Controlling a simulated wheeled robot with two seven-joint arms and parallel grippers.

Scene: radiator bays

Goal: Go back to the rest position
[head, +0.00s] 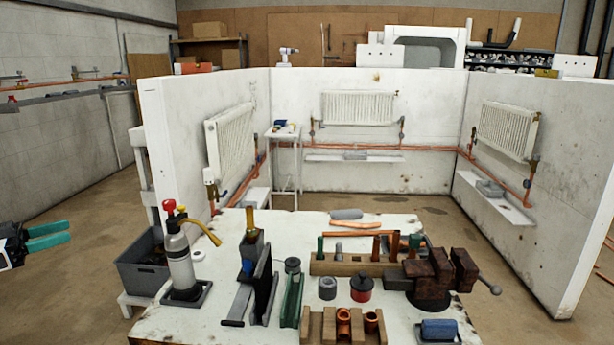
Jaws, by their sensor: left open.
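My left gripper (48,237) shows at the left edge of the head view, with two green fingers apart and nothing between them. It is over the bare floor, left of the workbench (215,322) and clear of it. My right gripper is not in the head view.
White bay walls with radiators (358,107) stand behind. Floor at left is free.

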